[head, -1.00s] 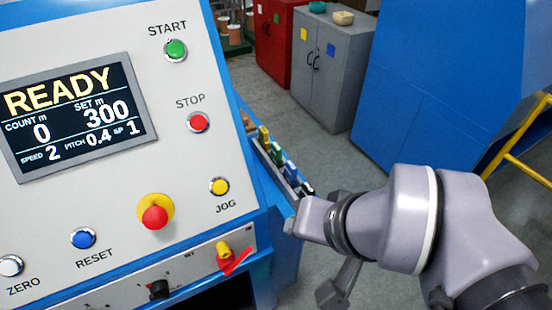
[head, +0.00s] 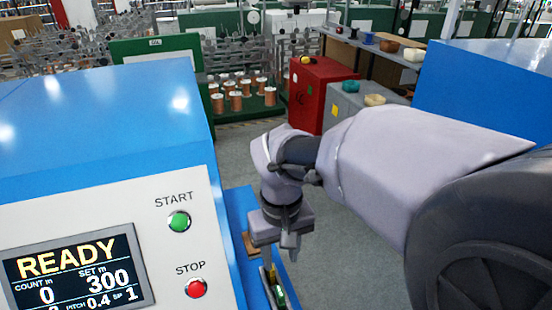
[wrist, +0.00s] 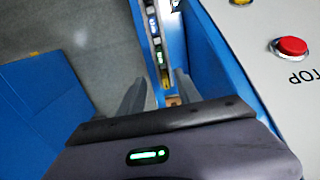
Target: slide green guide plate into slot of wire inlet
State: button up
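A narrow rack (wrist: 172,60) of small coloured plates runs along the blue side of the machine. A green plate (wrist: 162,56) stands in it, between a yellow piece nearer my gripper and darker and blue pieces farther off. In the head view a green piece (head: 279,295) shows low at the picture's edge. My gripper (wrist: 160,92) is open and empty, its two fingers apart near the rack's brown end. In the head view my gripper (head: 289,240) points down beside the console. I cannot make out the wire inlet or its slot in either view.
The console (head: 150,220) with its READY screen and buttons stands close on the left. A blue cabinet (head: 490,85) stands at the right. Red and grey cabinets (head: 318,90) and copper spools (head: 236,100) are farther back. Grey floor lies open between.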

aim_at(280, 291)
notch_tip(280, 291, down, 16)
jog(key=b, duration=0.4)
jog(key=shift+s+f, duration=0.1)
grip_shut()
